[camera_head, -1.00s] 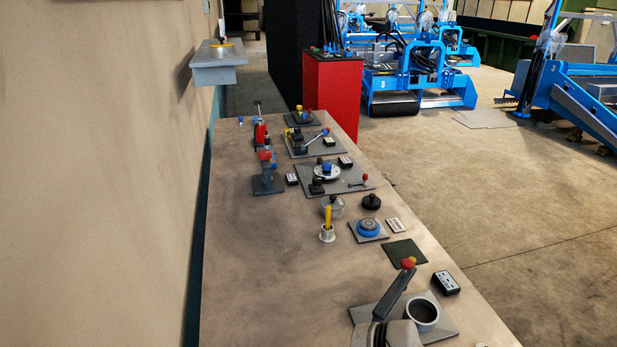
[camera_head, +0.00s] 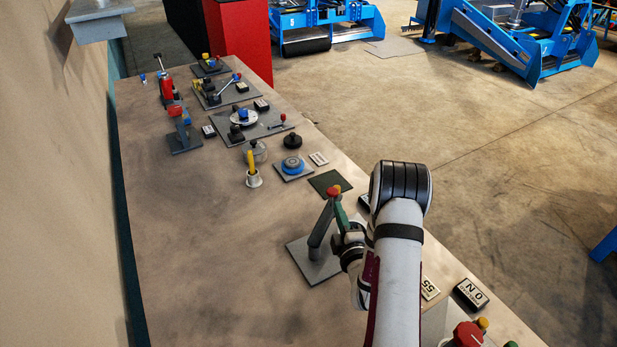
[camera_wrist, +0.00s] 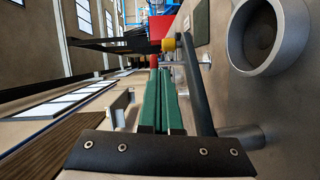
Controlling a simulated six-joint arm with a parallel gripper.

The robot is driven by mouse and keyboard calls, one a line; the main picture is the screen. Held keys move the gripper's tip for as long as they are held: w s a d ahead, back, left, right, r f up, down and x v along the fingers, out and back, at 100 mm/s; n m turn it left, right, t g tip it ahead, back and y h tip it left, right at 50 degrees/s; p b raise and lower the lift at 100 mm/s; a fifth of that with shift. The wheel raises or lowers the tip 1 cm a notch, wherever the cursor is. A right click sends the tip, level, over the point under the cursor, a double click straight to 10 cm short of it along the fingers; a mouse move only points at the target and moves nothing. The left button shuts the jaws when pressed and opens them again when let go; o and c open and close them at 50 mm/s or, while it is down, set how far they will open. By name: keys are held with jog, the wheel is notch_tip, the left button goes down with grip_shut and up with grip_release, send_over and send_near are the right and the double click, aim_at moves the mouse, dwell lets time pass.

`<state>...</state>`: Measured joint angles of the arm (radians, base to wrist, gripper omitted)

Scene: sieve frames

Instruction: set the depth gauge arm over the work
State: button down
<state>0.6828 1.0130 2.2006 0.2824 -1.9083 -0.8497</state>
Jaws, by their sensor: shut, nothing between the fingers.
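The gauge arm (camera_head: 318,232), a dark grey lever with a red and yellow knob (camera_head: 334,190), stands tilted on a grey base plate (camera_head: 305,268). My gripper (camera_head: 338,202) has its green fingers shut and empty close beside the lever, tips near the knob; I cannot tell if they touch. In the wrist view the gripper (camera_wrist: 161,75) lies just left of the gauge arm (camera_wrist: 198,95), whose yellow knob part (camera_wrist: 168,46) shows past the fingers. A round grey cup (camera_wrist: 268,38) is at upper right; my arm hides it in the head view.
A dark green mat (camera_head: 324,183), a blue dial (camera_head: 292,166) and a yellow-handled piece in a white cup (camera_head: 253,175) lie farther back. Label blocks and a red button (camera_head: 468,334) are at front right.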

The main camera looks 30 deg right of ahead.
aim_at(330, 201)
jog(key=w, duration=0.2)
jog(key=w+d+f+n, duration=0.1)
jog(key=w, duration=0.2)
jog(key=w+d+f+n+t, duration=0.1)
jog(key=w, duration=0.2)
jog(key=shift+w+d+f, duration=0.15)
jog(key=shift+d, duration=0.1)
